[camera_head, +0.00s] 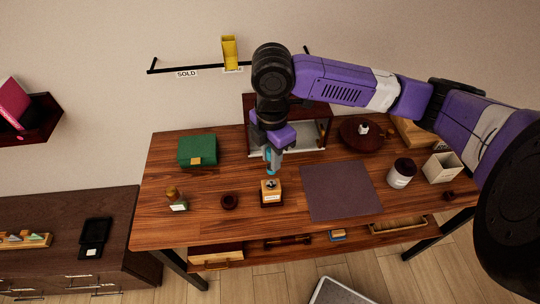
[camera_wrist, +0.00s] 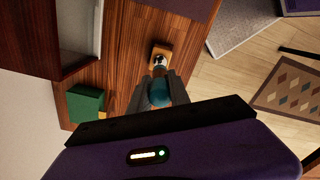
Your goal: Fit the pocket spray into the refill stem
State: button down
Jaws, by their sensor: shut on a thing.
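My gripper (camera_head: 270,158) is shut on a teal pocket spray (camera_head: 268,166), held upright above the table toward its front. In the wrist view the pocket spray (camera_wrist: 158,93) sits between the two grey fingers (camera_wrist: 158,88). A small wooden block (camera_head: 271,199) with a dark top carries the refill stem (camera_head: 271,184), just below the spray in the head view. In the wrist view the block (camera_wrist: 163,49) lies just beyond the fingertips. The lower end of the spray appears close to the stem. I cannot tell whether they touch.
A green box (camera_head: 197,147), an amber bottle (camera_head: 176,198) and a small brown bowl (camera_head: 229,201) stand left of the block. A dark mat (camera_head: 340,190) lies to its right. Beyond it are a white jar (camera_head: 401,174) and a cream open box (camera_head: 442,168).

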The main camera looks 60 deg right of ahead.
dwell(0.3)
jog(key=shift+f+b, duration=1.65)
jog(key=shift+f, duration=0.45)
jog(key=shift+f+b, duration=0.95)
jog(key=shift+f, duration=0.3)
jog(key=c, duration=1.1)
grip_release()
jog(key=shift+c, duration=0.2)
jog(key=shift+r, duration=0.15)
